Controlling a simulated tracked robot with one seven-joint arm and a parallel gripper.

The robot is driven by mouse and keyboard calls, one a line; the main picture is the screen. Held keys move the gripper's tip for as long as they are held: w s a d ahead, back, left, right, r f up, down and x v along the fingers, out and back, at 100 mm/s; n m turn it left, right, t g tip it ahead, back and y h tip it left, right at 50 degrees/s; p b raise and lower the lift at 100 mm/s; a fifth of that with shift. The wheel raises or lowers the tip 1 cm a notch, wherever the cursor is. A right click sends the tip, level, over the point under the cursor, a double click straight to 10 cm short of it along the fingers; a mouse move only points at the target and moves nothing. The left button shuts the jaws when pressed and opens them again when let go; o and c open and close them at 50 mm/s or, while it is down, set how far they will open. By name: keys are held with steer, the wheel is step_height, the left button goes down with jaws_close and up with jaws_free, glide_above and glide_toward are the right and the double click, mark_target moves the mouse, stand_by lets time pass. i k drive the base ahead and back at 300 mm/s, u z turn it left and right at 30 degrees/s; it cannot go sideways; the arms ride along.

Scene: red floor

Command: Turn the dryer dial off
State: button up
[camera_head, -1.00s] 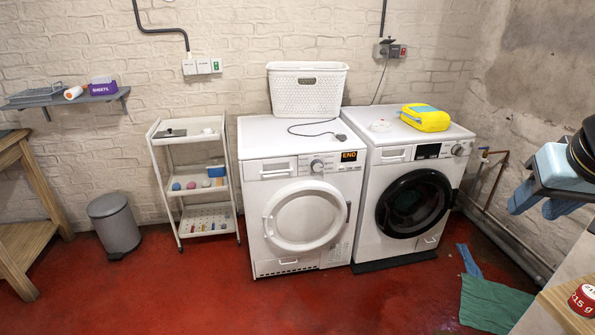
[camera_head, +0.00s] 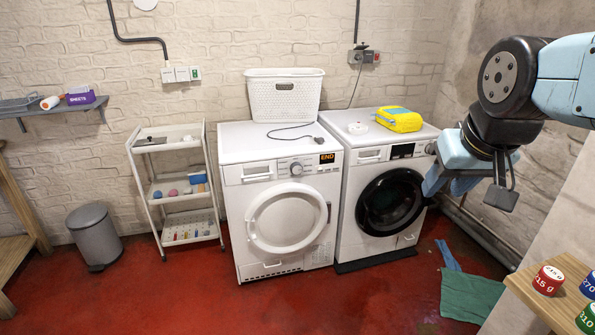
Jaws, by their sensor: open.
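The dryer (camera_head: 285,222) is the left white machine, with a white round door and an orange "END" display (camera_head: 327,158). Its dial (camera_head: 296,169) is a round silver knob on the front panel, left of the display. The dial's exact setting is too small to read. My gripper (camera_head: 478,196) hangs at the right side of the view, in front of the right wall and right of the washer. It is open and holds nothing that I can see. It is well apart from the dial.
The washer (camera_head: 388,205) with a black door stands right of the dryer. A white basket (camera_head: 285,97) and a yellow pack (camera_head: 398,120) sit on top. A wooden table (camera_head: 560,285) with weights is at lower right.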

mark_target(296, 167)
steer(key=u, duration=0.05)
steer(key=i, duration=1)
steer(key=z, duration=0.05)
